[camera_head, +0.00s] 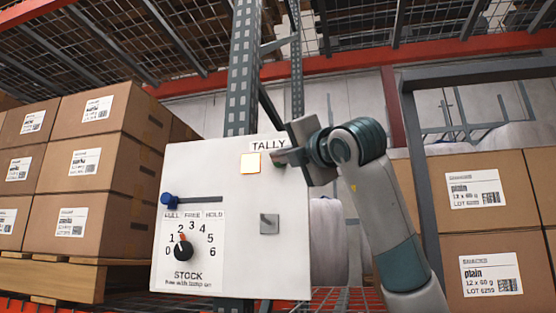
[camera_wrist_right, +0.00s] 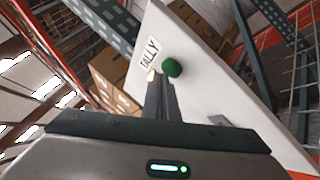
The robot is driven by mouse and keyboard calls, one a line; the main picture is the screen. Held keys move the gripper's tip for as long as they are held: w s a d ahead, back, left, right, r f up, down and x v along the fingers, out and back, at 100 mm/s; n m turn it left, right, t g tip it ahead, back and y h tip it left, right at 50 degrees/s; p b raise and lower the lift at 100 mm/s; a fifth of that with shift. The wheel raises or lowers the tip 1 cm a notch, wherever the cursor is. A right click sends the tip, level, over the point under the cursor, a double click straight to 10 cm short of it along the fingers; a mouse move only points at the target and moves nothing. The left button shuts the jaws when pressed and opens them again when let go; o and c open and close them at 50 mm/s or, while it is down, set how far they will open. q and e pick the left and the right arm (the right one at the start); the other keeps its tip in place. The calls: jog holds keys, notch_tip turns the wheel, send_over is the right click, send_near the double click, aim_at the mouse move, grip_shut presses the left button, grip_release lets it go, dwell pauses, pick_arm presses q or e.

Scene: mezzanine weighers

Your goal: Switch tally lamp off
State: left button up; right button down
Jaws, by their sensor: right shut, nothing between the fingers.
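The white panel (camera_head: 235,240) carries a TALLY label (camera_head: 268,145). Below the label, the square tally lamp (camera_head: 250,163) glows pale with an orange edge, so it looks lit. In the right wrist view a round green button (camera_wrist_right: 172,68) stands out from the panel beside the lamp (camera_wrist_right: 151,75). My right gripper (camera_head: 284,157) is shut and empty, its tips close to the button and partly hiding it in the head view. The tips (camera_wrist_right: 158,85) appear just short of the button; contact is unclear. My left gripper is not in view.
The panel also has a blue-knobbed slider (camera_head: 168,199), a black STOCK dial (camera_head: 183,250) and a small grey toggle (camera_head: 269,224). Cartons (camera_head: 98,165) are stacked on the left and more cartons (camera_head: 488,190) on the right. A steel upright (camera_head: 243,70) rises behind the panel.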

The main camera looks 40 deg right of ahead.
dwell(0.7)
jog(key=shift+w+d, duration=0.25)
jog(key=shift+d, duration=0.05)
jog(key=shift+s, duration=0.1)
dwell(0.3)
jog(key=shift+s+a+b, duration=0.1)
jog(key=shift+a+b, duration=0.15)
jog(key=shift+b, duration=0.2)
jog(key=shift+s, duration=0.1)
